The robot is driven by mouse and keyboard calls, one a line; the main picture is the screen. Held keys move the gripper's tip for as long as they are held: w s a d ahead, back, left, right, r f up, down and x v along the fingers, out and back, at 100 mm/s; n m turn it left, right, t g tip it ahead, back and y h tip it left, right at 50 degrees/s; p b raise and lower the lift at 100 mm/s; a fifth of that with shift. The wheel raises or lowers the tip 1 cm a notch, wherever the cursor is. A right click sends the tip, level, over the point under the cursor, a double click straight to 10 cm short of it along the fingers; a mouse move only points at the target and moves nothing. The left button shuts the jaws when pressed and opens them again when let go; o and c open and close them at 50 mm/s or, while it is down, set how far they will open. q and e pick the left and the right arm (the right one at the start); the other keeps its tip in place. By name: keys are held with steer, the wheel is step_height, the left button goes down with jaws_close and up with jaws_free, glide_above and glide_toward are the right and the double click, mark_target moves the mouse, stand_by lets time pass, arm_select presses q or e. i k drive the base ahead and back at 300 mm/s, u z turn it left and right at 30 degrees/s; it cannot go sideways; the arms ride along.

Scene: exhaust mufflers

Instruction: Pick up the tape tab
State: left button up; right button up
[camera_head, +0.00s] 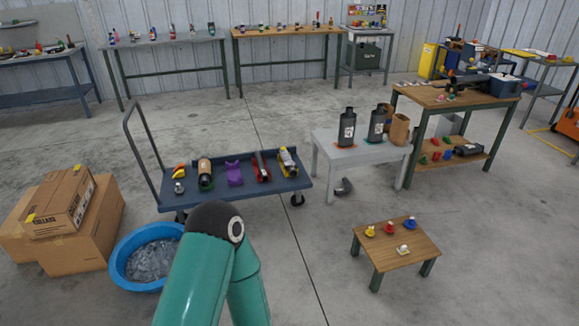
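Two small yellow tabs, which look like tape tabs, are on the upper cardboard box at the left. One tab (30,217) is at the box's near left corner and another (76,168) is at its far end. They are too small to tell whether they stick up or lie flat. A green link of one of my arms rises from the bottom edge, right of the boxes. Neither of my grippers shows in this view, so I cannot tell what they hold.
The upper box (56,204) rests on a larger box (95,236). A blue tub (117,262) stands beside them. A blue cart (300,183) holds several items. A low wooden table (420,240) and a white table (335,157) stand right.

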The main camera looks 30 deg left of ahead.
mark_target(403, 250)
steer(key=z, duration=0.1)
steer(key=k, duration=0.25)
steer(key=z, duration=0.5)
steer(key=i, duration=1.65)
steer(key=u, duration=0.75)
steer(key=i, duration=1.1)
steer(key=u, duration=0.6)
steer(key=k, duration=0.8)
steer(key=u, duration=0.4)
steer(key=i, duration=0.1)
steer(key=z, duration=0.25)
